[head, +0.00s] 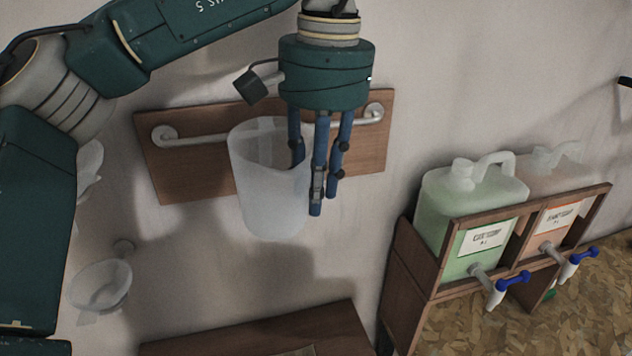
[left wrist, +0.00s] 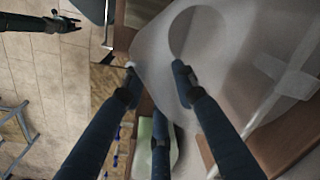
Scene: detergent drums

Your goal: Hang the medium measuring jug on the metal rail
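A translucent measuring jug (head: 262,190) is upright in front of the metal rail (head: 205,139), which is fixed to a wooden board. A pale strip at the jug's back rim overlaps the rail; I cannot tell whether it bears on it. My left gripper (head: 318,195) points down at the jug's right side. One blue finger is within the jug's outline and the others are outside. In the left wrist view the fingertips (left wrist: 157,76) are apart, with the jug (left wrist: 160,40) around the right finger. My right gripper (left wrist: 78,24) is far off, its dark fingers apart.
A wooden rack (head: 447,268) holds a green drum (head: 445,205) and a pinkish drum (head: 568,170) with blue-handled taps. A smaller clear vessel (head: 100,287) is at the wall on the left. A wooden surface (head: 260,335) lies below the jug.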

